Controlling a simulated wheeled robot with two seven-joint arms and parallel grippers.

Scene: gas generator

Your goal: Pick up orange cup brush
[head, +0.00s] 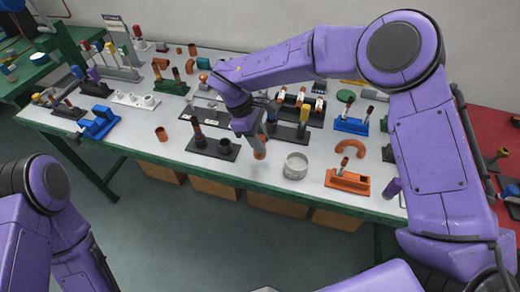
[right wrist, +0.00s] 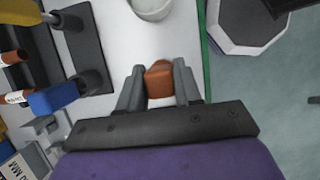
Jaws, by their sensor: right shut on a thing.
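My right gripper (head: 259,142) is at the front middle of the table in the head view, pointing down. It is shut on the orange cup brush (head: 260,153), a small orange-brown piece showing below the fingers. In the right wrist view the brush (right wrist: 159,82) sits between the two grey fingers of the right gripper (right wrist: 160,88). Its lower end is hidden, so I cannot tell whether it touches the table. My left arm shows at the lower left of the head view, but its gripper is out of view.
A white round bowl (head: 296,166) stands right of the gripper. A dark holder (head: 213,147) is to its left. An orange holder (head: 347,181) and an orange arch (head: 351,148) are at right. A small orange cup (head: 161,134) stands at left. The green table edge (head: 240,182) is close in front.

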